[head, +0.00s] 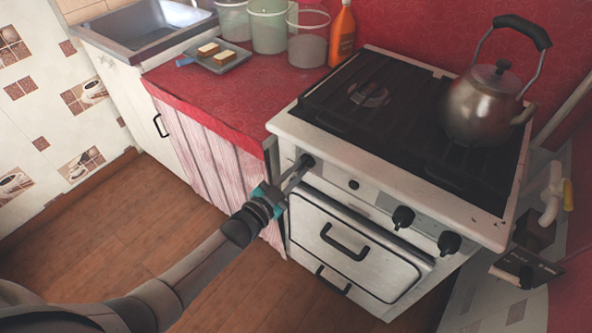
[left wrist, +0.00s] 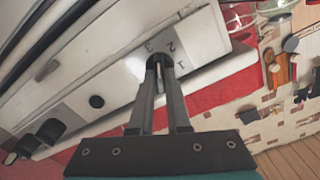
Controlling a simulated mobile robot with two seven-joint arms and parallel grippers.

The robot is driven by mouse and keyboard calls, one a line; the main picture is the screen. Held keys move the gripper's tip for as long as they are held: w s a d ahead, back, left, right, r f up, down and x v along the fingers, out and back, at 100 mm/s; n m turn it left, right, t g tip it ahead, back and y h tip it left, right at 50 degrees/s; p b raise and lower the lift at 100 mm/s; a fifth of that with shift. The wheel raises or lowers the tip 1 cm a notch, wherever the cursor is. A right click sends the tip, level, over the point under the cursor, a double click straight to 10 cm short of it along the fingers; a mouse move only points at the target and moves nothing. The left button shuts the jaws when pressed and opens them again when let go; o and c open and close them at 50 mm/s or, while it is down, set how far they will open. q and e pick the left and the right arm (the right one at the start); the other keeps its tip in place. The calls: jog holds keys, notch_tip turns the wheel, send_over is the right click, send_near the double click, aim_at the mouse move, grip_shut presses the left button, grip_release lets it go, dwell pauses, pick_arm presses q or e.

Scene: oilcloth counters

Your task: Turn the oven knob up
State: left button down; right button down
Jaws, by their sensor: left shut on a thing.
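The white stove (head: 393,187) stands at the right of the head view. A dark oven knob (head: 307,160) is at the left end of its front panel. My left gripper (head: 298,172) reaches it from the front left and is shut on it. In the left wrist view the fingertips (left wrist: 159,66) close around the knob (left wrist: 158,60), which they largely hide. The digits 1, 2 and 3 show on the panel around it. I cannot tell exactly where the knob points. My right gripper is in neither view.
Two other black knobs (head: 403,217) sit farther right on the panel. The oven door (head: 330,255) below is closed. A metal kettle (head: 482,105) stands on the stove top. A tray (head: 238,60) with bread and an orange bottle (head: 342,35) are on the red counter (head: 205,97).

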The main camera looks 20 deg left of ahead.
pick_arm(q)
jog(key=n, duration=0.2)
jog(key=shift+n, duration=1.4)
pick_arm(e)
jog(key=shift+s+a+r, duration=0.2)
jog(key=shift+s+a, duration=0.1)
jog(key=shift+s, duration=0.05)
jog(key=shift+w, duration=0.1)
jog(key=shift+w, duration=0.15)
pick_arm(q)
jog(key=c, duration=0.9)
grip_release()
jog(key=shift+s, duration=0.1)
